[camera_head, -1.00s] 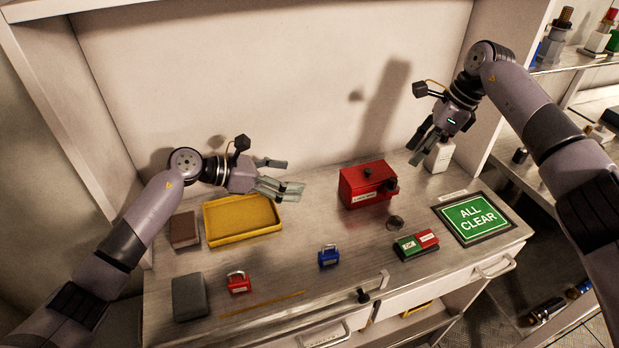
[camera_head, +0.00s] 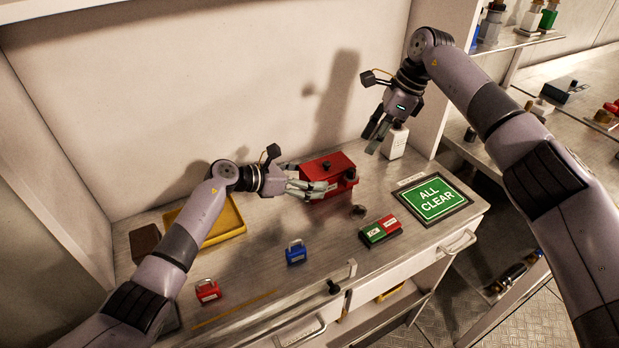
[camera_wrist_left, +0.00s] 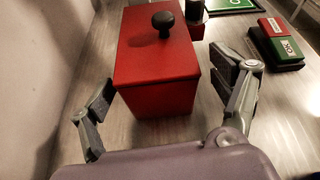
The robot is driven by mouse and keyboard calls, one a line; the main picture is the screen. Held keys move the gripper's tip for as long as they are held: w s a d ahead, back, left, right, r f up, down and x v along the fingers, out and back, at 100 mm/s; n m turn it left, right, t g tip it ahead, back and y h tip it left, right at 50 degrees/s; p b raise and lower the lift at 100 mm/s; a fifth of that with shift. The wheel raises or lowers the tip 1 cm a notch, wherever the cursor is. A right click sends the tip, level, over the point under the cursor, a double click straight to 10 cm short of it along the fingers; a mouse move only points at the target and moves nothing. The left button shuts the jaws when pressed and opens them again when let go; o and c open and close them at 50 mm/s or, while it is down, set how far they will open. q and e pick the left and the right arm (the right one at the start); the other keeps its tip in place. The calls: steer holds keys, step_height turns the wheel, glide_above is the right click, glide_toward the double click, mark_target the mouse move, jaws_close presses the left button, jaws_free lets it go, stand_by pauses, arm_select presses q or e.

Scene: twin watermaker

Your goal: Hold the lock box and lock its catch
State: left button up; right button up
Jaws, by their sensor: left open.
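The red lock box (camera_head: 332,163) stands on the metal worktop near the back wall, with a black knob on its lid. In the left wrist view the lock box (camera_wrist_left: 156,62) fills the middle, its lid down. A dark cylindrical part, perhaps the catch (camera_wrist_left: 194,12), shows at its far end. My left gripper (camera_head: 318,188) is open at the box's left end. In the wrist view its fingers (camera_wrist_left: 160,95) stand on either side of the box, apart from its walls. My right gripper (camera_head: 374,138) hangs above the back right of the worktop, near a white block; its fingers look spread.
A yellow tray (camera_head: 228,223), a red padlock (camera_head: 207,291) and a blue padlock (camera_head: 296,252) lie to the left and front. A green and red block (camera_head: 381,232) and an ALL CLEAR sign (camera_head: 436,197) are on the right. The white block (camera_head: 396,142) stands behind.

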arm_select(q)
steer(key=shift+w+d+f, duration=0.1)
steer(key=shift+d, duration=0.1)
steer(key=shift+c, duration=0.4)
steer(key=c, duration=1.6)
steer(key=shift+o, duration=0.9)
steer(key=o, duration=1.4)
